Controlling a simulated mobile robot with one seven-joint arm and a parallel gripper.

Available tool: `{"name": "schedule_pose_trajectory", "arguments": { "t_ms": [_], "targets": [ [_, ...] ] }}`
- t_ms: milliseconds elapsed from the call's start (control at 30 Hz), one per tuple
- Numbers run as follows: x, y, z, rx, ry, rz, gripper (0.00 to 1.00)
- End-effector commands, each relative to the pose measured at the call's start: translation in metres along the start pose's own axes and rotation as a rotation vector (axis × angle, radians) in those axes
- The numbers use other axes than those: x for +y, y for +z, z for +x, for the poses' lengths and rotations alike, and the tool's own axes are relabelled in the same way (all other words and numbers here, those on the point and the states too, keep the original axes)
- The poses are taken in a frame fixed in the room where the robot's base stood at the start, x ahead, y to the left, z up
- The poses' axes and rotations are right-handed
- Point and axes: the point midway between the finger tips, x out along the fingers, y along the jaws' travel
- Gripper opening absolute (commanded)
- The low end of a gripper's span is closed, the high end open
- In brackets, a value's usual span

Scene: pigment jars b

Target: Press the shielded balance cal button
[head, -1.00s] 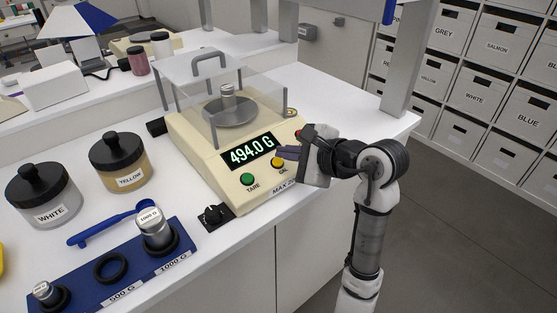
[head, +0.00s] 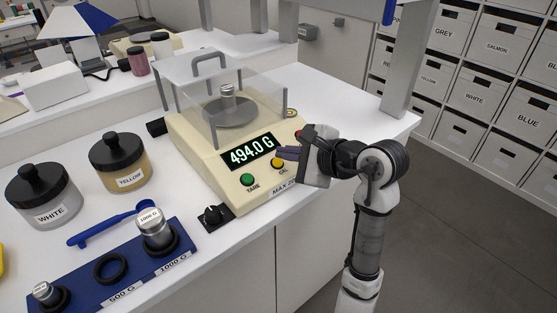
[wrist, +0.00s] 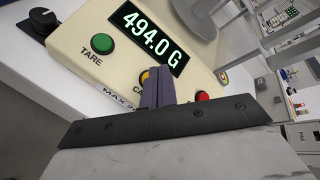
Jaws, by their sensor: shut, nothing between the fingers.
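The shielded balance (head: 205,155) is a cream box with a clear shield over its pan, and its display (head: 248,151) reads 494.0 G. A weight (head: 228,91) stands on the pan. The yellow cal button (head: 277,163) is on the front panel, right of the green tare button (head: 247,180). My gripper (head: 283,153) is shut and empty, with its fingertips just above and right of the cal button. In the wrist view the fingers (wrist: 157,88) cover part of the yellow button (wrist: 145,76); whether they touch it I cannot tell.
A red button (wrist: 202,96) lies right of the fingers. A black knob (head: 213,216) sits before the balance. White and yellow jars (head: 122,163) and a blue weight tray (head: 84,292) stand to the left. Counter to the right is clear.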

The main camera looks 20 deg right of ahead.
Motion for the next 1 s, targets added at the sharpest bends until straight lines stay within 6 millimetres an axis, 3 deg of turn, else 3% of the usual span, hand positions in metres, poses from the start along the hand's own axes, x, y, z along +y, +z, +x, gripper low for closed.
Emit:
{"name": "schedule_pose_trajectory", "arguments": {
  "t_ms": [1000],
  "targets": [
    [0.0051, -0.0049, 0.0067, 0.000, 0.000, -0.001, 0.00]
  ]
}}
